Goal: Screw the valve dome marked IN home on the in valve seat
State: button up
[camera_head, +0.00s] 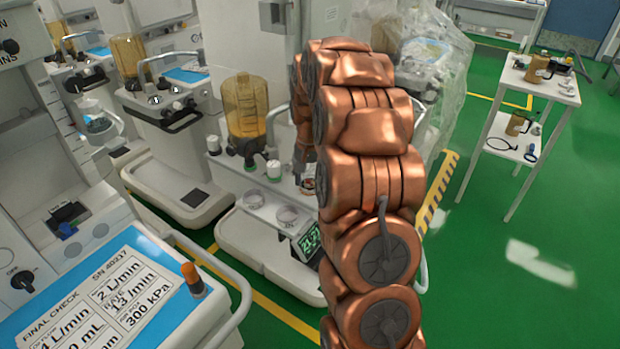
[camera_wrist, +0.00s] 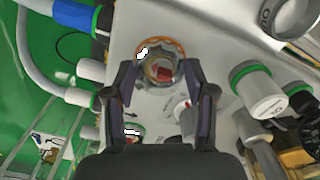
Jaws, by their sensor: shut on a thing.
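In the wrist view my gripper (camera_wrist: 160,68) has its two fingers on either side of a round, clear valve dome (camera_wrist: 160,66) with a ribbed grey rim and red inside. I take this to be the IN dome, but no marking on it is readable. An orange ring (camera_wrist: 176,45) shows around its far edge. The white machine top lies behind the dome; whether the dome touches a seat is hidden. In the head view my copper arm covers most of the gripper and dome, beside the white machine with the amber bellows canister (camera_head: 245,108).
White ports with green bands, one (camera_wrist: 258,92) right of the gripper, stand close by. A hose (camera_wrist: 45,75) curves at left. In the head view a lit monitor (camera_head: 309,241) sits below, a plastic-draped machine (camera_head: 440,70) behind, and a side table (camera_head: 538,85) at right.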

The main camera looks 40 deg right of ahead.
aim_at(310, 177)
jog(key=shift+m, duration=1)
jog(key=o, duration=1.4)
jog(key=shift+r, duration=6)
